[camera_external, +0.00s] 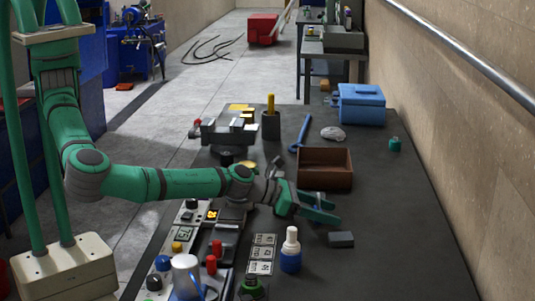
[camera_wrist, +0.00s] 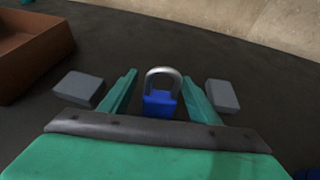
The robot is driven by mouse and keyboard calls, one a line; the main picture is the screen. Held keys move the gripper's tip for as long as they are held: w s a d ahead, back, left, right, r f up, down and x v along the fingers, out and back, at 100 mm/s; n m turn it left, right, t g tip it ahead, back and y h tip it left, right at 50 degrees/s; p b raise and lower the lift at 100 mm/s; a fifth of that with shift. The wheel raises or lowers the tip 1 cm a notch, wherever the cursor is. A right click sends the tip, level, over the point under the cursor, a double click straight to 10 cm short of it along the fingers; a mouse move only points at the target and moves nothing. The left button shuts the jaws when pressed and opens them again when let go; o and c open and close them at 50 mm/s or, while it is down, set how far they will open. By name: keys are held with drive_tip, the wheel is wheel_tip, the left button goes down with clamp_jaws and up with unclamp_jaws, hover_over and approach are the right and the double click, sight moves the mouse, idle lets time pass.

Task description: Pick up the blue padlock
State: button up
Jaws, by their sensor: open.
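The blue padlock (camera_wrist: 160,104) with a silver shackle shows in the wrist view, upright on the dark table between my two fingers. My gripper (camera_wrist: 160,73) is open, with one green finger on each side of the padlock and a visible gap on both sides.
One grey block (camera_wrist: 80,88) lies outside the left finger and another grey block (camera_wrist: 222,95) outside the right finger. An open brown box (camera_external: 325,181) stands close behind the gripper. A white-capped blue bottle (camera_external: 290,258) stands nearer.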

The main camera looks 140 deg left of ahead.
drive_tip(key=shift+w+a+f, duration=0.25)
drive_tip(key=shift+w+a, duration=0.1)
drive_tip(key=shift+a, duration=0.15)
drive_tip(key=c, duration=1.2)
drive_tip(key=shift+r, duration=0.1)
